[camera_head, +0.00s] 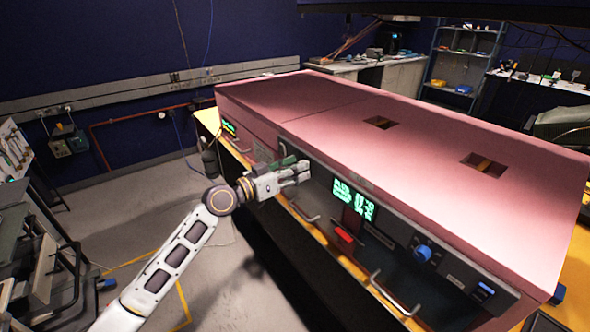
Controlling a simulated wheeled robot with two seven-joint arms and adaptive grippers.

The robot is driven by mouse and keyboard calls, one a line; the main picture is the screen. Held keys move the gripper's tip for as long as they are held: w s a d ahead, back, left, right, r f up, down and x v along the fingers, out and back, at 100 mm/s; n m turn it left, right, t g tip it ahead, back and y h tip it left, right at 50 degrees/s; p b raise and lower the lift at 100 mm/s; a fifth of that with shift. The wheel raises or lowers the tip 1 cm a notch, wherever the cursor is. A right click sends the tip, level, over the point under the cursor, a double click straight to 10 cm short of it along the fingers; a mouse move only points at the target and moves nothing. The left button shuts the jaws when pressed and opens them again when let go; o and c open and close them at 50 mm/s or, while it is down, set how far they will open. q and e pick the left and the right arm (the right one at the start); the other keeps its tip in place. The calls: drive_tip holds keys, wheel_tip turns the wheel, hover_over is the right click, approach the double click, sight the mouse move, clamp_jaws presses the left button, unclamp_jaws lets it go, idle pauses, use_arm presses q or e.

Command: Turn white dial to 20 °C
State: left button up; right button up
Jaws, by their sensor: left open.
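The pink foam enclosure (425,150) has a dark control panel along its front. My left gripper (304,173) is in front of the left part of this panel, just left of the green lit display (353,200). It is open, with its fingers pointing right. I cannot tell whether it touches the panel. A blue knob (423,252) shows further right on the panel. The display's digits are too small to read surely. My right gripper is not in view.
A red switch (344,235) and several metal handles stick out along the front. A blue button (486,288) is at the panel's right end. A second green display (229,127) is at the far left. Open floor lies left of the enclosure.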

use_arm(q)
drive_tip(key=v, duration=1.1)
drive_tip(key=shift+s+a, duration=0.2)
drive_tip(key=shift+a, duration=0.15)
idle(0.5)
